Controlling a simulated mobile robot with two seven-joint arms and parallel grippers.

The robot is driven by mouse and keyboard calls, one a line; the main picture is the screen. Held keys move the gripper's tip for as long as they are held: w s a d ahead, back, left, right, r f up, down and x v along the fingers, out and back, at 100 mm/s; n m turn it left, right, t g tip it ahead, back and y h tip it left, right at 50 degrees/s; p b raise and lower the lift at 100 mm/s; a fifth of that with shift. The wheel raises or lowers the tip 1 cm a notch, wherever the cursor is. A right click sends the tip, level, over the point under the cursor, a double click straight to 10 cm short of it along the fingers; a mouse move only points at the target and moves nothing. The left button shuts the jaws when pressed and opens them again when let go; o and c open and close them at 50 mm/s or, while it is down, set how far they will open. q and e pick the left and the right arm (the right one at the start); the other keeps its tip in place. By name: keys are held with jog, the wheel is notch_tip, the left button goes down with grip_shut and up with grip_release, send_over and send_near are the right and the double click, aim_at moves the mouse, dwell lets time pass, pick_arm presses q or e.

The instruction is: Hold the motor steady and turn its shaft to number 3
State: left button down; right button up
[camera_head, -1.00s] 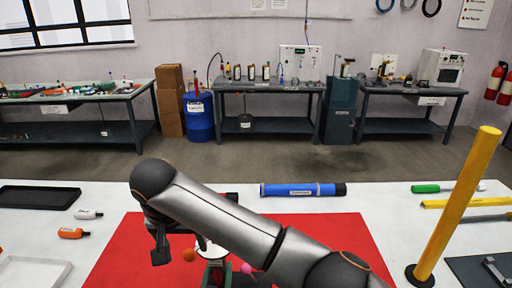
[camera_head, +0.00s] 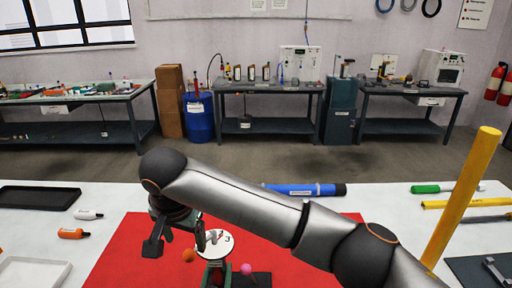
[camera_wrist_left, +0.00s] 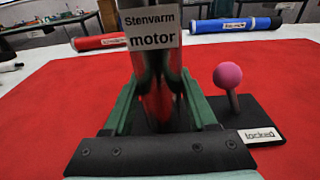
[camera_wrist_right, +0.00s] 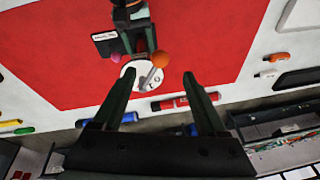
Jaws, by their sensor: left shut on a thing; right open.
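The motor (camera_wrist_left: 155,80), a shiny cylinder labelled "Stenvarm motor", stands upright in the left wrist view. My left gripper (camera_wrist_left: 158,112) is shut on it, with a finger on each side. The motor's white numbered dial (camera_head: 213,246) faces up in the head view, with a "3" readable near its right edge. The dial also shows in the right wrist view (camera_wrist_right: 130,76), with a grey shaft arm and an orange ball (camera_wrist_right: 160,59) at its edge. My right gripper (camera_head: 180,238) is open and empty, above and beside the dial; its fingers show apart in the right wrist view (camera_wrist_right: 161,90).
A pink-knobbed lever (camera_wrist_left: 229,82) stands on a black base marked "locked" beside the motor. A red mat (camera_head: 115,265) lies below. Blue (camera_head: 303,190) and red (camera_wrist_right: 185,101) tubes lie near its edges. A yellow post (camera_head: 460,200) stands at the right.

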aim_at(189, 252)
jog(key=x, duration=0.9)
jog(key=shift+w, duration=0.1)
grip_shut()
dwell(0.5)
